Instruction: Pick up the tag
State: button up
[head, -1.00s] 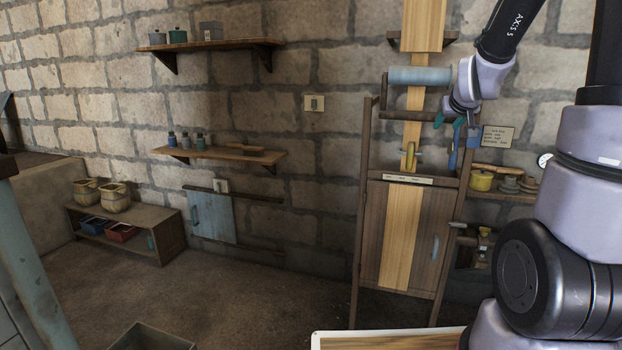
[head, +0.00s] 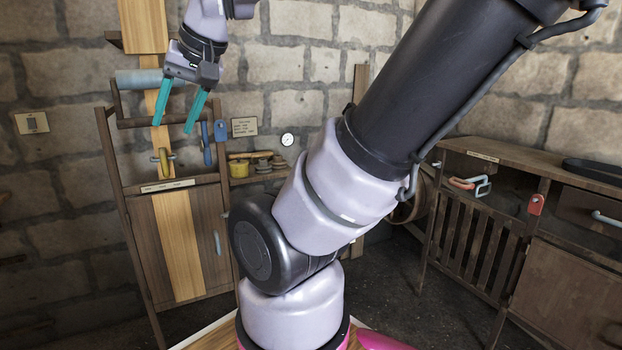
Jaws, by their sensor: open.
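My gripper (head: 173,126) is open and empty, with its two teal fingers pointing down, in front of the wooden rack by the stone wall. Two small things look like tags, and I cannot tell which one is meant. A small blue tag-like piece (head: 221,130) hangs at the rack's right side, just right of my gripper and apart from it. A red tag-like piece (head: 535,204) with a pale mark hangs on the front of the wooden bench at the right, far from my gripper.
The wooden rack (head: 138,233) holds a pale blue roll (head: 137,79), a yellow hook-like piece (head: 162,160) and a blue-handled tool (head: 206,146). A yellow pot (head: 238,168) stands on a small shelf. The bench (head: 566,290) has red and grey clips (head: 470,184). My arm covers the middle.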

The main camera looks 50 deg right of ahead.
aim_at(535, 208)
jog(key=z, duration=0.4)
jog(key=k+l+z, duration=0.1)
jog(key=z, duration=0.35)
jog(key=l+z, duration=0.15)
jog(key=z, duration=0.25)
jog(key=j+z, duration=0.1)
jog(key=z, duration=0.8)
jog(key=j+z, duration=0.15)
jog(key=z, duration=0.7)
jog(key=i+j+z, duration=0.15)
jog(key=i+j, duration=0.15)
jog(key=i+j+z, duration=0.15)
jog(key=i+j, duration=0.15)
jog(key=j, duration=0.15)
jog(key=i+j+z, duration=0.15)
jog(key=i+j, duration=0.15)
jog(key=j, duration=0.15)
jog(key=i+j+z, duration=0.15)
jog(key=j, duration=0.3)
jog(key=i, duration=0.1)
